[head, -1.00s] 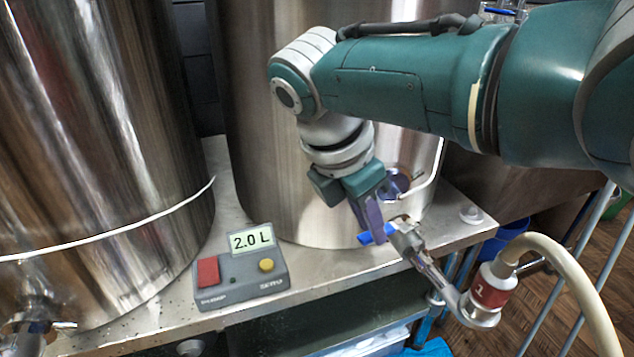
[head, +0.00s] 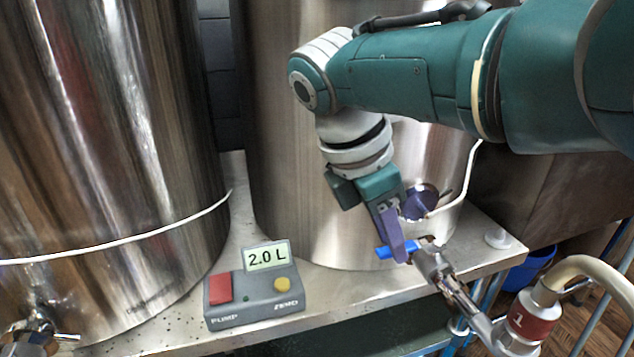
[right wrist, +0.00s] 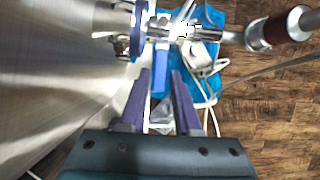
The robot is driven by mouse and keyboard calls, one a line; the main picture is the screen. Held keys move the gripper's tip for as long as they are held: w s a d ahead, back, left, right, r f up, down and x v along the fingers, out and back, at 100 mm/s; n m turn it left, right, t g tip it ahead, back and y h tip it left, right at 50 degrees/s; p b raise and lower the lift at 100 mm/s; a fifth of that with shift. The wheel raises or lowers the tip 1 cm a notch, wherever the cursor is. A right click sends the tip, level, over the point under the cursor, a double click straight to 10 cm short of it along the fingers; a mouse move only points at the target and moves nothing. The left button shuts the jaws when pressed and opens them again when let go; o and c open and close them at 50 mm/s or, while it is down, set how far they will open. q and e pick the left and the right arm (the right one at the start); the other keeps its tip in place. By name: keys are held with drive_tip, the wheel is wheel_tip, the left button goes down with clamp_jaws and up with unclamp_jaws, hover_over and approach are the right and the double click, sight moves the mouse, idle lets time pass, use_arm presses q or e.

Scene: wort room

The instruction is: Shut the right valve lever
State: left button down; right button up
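The right valve (head: 432,262) sits low on the front of the right tank (head: 300,140). Its blue lever (head: 383,252) points left in the head view, roughly level and across the outlet pipe. My right gripper (head: 398,240) is at the lever, with a purple finger in front of it hiding its middle. In the right wrist view the two fingers (right wrist: 162,72) stand apart, with the blue lever (right wrist: 160,66) showing in the gap between their tips. I cannot tell whether either finger touches it. My left gripper is not in view.
A grey pump box (head: 253,300) reading 2.0 L stands on the metal bench. The left tank (head: 110,150) has its own valve (head: 35,335). A hose (head: 590,268) with a red collar "1" joins the right valve's pipe. A blue bucket (head: 530,268) stands at right.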

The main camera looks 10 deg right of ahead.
drive_tip(key=shift+o, duration=1.4)
drive_tip(key=shift+r, duration=0.15)
drive_tip(key=p+v, duration=0.5)
drive_tip(key=v, duration=0.4)
drive_tip(key=shift+a+r, duration=0.2)
drive_tip(key=shift+r, duration=0.15)
